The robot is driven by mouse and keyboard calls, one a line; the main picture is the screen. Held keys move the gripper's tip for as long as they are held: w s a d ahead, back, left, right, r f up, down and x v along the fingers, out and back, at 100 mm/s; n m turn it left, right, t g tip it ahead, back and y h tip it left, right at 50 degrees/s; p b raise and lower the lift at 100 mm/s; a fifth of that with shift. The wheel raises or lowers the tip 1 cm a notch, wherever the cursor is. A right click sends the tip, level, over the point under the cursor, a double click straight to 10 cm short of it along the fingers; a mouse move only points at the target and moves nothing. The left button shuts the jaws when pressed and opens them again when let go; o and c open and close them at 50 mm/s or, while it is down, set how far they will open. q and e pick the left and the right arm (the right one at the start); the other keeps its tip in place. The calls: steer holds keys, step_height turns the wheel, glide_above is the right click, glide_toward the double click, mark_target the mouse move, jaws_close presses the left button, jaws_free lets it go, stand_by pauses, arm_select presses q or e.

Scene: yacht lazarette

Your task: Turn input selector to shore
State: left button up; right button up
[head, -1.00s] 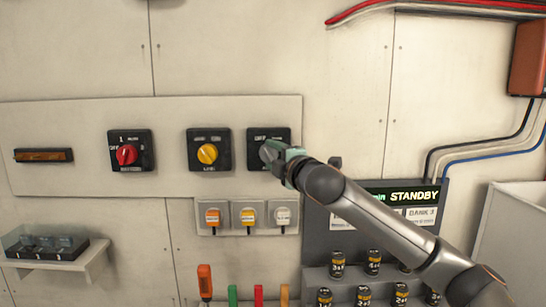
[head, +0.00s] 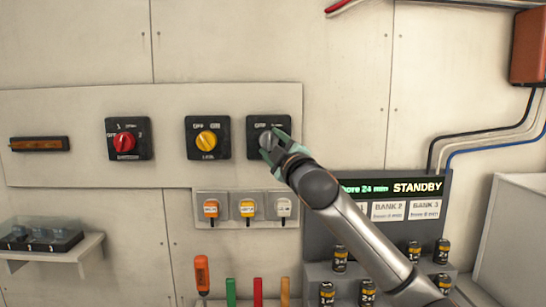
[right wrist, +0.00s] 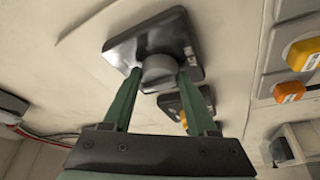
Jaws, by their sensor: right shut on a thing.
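The rightmost selector switch is a black square plate (head: 255,124) with a grey knob (head: 267,140) on the wall panel. Its label is partly legible as "OFF", with the rest blurred. My right gripper (head: 274,147) is at this knob, with its green fingers on either side of it. In the right wrist view the two green fingers (right wrist: 157,90) close on the round grey knob (right wrist: 158,68), in front of its black plate (right wrist: 188,45). The gripper partly hides the knob in the head view. My left gripper is not in view.
A yellow-knob selector (head: 207,139) and a red-knob selector (head: 125,139) sit to the left on the same panel. A display box reading STANDBY (head: 417,188) and batteries stand lower right, behind my arm.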

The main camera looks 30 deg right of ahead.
steer(key=m+b, duration=0.1)
steer(key=m, duration=0.1)
steer(key=m+h+b, duration=0.2)
steer(key=m, duration=0.1)
steer(key=shift+w+a+f+m+t, duration=0.1)
steer(key=shift+a+f+m+t, duration=0.05)
steer(key=shift+f+m+t, duration=0.15)
steer(key=shift+r+m+h+b, duration=0.1)
steer(key=shift+m+h+b, duration=0.35)
steer(key=shift+m+h, duration=0.2)
steer(key=shift+m, duration=0.25)
steer(key=o, duration=1.1)
steer(key=shift+c, duration=0.2)
steer(key=o, duration=0.3)
